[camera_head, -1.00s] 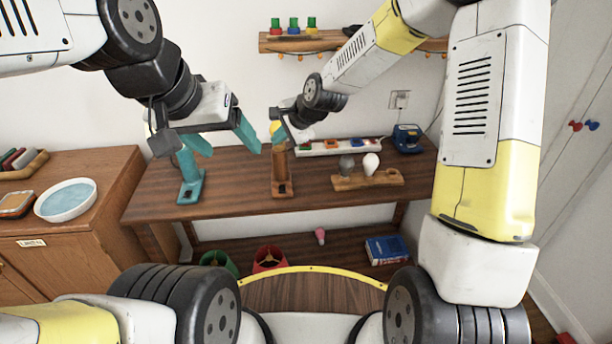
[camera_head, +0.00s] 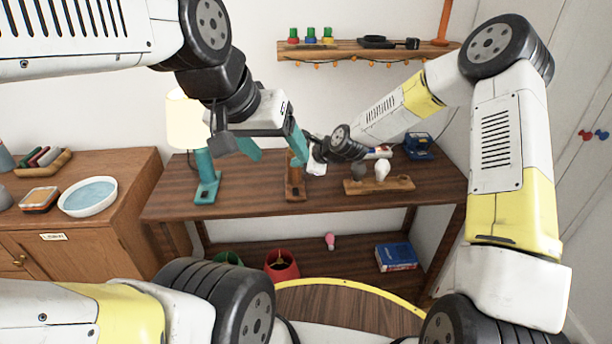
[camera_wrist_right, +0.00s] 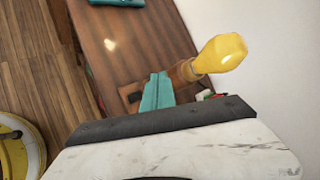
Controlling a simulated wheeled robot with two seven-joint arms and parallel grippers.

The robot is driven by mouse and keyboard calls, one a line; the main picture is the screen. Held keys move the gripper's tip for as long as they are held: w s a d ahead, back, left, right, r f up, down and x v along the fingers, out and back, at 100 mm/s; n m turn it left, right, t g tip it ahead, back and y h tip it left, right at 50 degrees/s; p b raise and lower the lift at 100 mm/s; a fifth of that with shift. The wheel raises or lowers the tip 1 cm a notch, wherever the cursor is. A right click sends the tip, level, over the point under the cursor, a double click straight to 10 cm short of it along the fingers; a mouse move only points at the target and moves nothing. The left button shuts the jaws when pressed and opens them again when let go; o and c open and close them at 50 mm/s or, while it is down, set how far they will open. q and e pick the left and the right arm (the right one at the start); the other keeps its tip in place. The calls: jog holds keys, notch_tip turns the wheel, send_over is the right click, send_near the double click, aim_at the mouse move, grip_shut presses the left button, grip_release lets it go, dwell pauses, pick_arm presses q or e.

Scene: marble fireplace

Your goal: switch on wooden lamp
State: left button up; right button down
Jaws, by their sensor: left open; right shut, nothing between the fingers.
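The wooden lamp (camera_head: 295,192) stands on the middle of the table, with a square base and short stem; its top is hidden in the head view. In the right wrist view its yellow bulb (camera_wrist_right: 222,54) sits on the wooden stem (camera_wrist_right: 185,73), without a shade. I cannot tell whether the bulb is lit. My right gripper (camera_wrist_right: 160,78) is shut and empty, its teal fingers overlapping the lamp's base and beside the stem in that view; contact is unclear. My left gripper (camera_head: 275,146) is open and empty, above the table, one finger in front of the lamp's top.
A wooden rack (camera_head: 378,186) with a grey and a white bulb is at right, a blue device (camera_head: 418,147) behind. The lower shelf holds a red shade (camera_head: 281,265), pink bulb (camera_head: 330,241) and blue book (camera_head: 396,257).

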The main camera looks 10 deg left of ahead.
aim_at(298, 191)
jog(key=shift+w+a+f, duration=0.1)
jog(key=shift+w+f, duration=0.1)
jog(key=shift+f, duration=1.2)
jog(key=shift+w+f, duration=0.2)
jog(key=shift+f, duration=1.2)
jog(key=shift+w+a+f, duration=0.1)
jog(key=shift+w+f, duration=0.1)
jog(key=shift+f, duration=1.2)
jog(key=shift+f, duration=0.2)
jog(key=shift+f, duration=0.2)
jog(key=shift+f, duration=0.35)
jog(key=shift+r, duration=0.1)
jog(key=shift+r, duration=0.7)
jog(key=shift+s+d+r, duration=0.1)
jog(key=shift+s+r, duration=0.1)
jog(key=shift+r, duration=1.05)
jog(key=shift+s+d+r, duration=0.1)
jog(key=shift+s+r, duration=0.1)
jog(key=shift+r, duration=1)
